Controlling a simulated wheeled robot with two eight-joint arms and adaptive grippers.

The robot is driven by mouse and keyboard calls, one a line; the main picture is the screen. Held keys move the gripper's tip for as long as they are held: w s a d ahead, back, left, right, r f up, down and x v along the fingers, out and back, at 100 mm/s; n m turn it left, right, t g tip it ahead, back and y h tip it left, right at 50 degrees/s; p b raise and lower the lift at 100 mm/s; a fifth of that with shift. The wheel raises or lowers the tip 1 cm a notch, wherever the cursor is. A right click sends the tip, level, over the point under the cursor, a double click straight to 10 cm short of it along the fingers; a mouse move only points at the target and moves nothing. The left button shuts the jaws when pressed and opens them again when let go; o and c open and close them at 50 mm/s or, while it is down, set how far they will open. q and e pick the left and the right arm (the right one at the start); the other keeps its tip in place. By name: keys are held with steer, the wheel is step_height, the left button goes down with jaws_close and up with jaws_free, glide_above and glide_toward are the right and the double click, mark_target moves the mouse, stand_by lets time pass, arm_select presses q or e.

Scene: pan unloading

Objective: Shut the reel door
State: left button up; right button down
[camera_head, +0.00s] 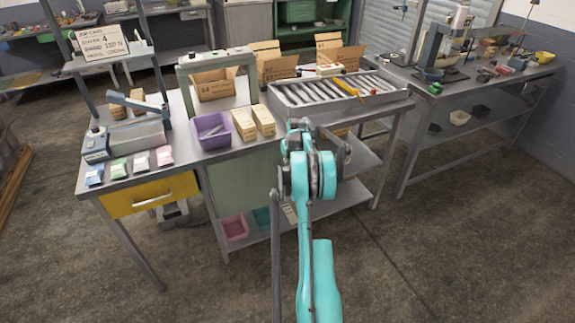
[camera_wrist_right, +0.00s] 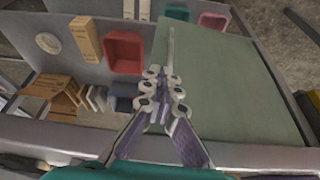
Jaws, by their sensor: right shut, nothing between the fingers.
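A pale green panel (camera_head: 243,182), which looks like the reel door, stands upright under the near edge of the bench, right of the yellow drawer. It fills much of the right wrist view (camera_wrist_right: 225,85). How far it stands open I cannot tell. My right gripper (camera_head: 298,135) is in front of the bench, right of the panel in the head view. In the wrist view its fingers (camera_wrist_right: 164,92) are shut and empty, over the panel's left edge. A slim pale bar shows just beyond the fingers. Contact is unclear. My left gripper is out of view.
The bench (camera_head: 165,165) carries a purple bin (camera_head: 211,132), cartons (camera_head: 254,122) and a roller tray (camera_head: 336,90). The yellow drawer (camera_head: 150,196) is left of the panel. Bins, including a pink one (camera_head: 234,229), sit on the lower shelf. The floor in front is clear.

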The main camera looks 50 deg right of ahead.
step_height(320, 180, down, 6)
steer(key=m+t+h+b, duration=0.1)
steer(key=m+t, duration=0.3)
steer(key=m, duration=0.2)
steer(key=s+a+m+t+h+b, duration=0.2)
steer(key=s+a+m+t+h, duration=0.25)
steer(key=m, duration=0.75)
steer(key=s+d+r+b+x, duration=0.1)
steer(key=b+x, duration=0.3)
steer(key=x, duration=0.8)
steer(key=shift+w+d, duration=0.2)
steer(key=shift+d, duration=0.55)
